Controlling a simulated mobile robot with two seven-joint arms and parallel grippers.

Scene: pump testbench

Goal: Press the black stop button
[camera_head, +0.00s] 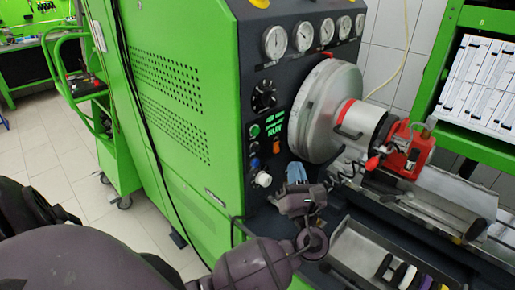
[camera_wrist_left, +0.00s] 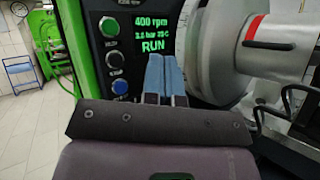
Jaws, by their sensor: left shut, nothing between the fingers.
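The black stop button (camera_wrist_left: 115,59) sits in a light ring on the dark control panel, below a green button (camera_wrist_left: 110,27) and above a blue button (camera_wrist_left: 120,87). In the head view the black button is small (camera_head: 254,147), under the green one (camera_head: 254,131). The display (camera_wrist_left: 152,34) reads 400 rpm and RUN. My left gripper (camera_head: 297,171) is shut and empty, in front of the panel, lower right of the button. Its blue fingers also show in the wrist view (camera_wrist_left: 165,76), right of the button column and apart from the button. My right gripper is not seen.
A large metal disc (camera_head: 325,110) and red-capped pump (camera_head: 405,150) stand right of the panel. Several gauges (camera_head: 303,36) line the top. A white knob (camera_head: 263,179) sticks out low on the panel. A tray with tools (camera_head: 355,250) lies at the lower right.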

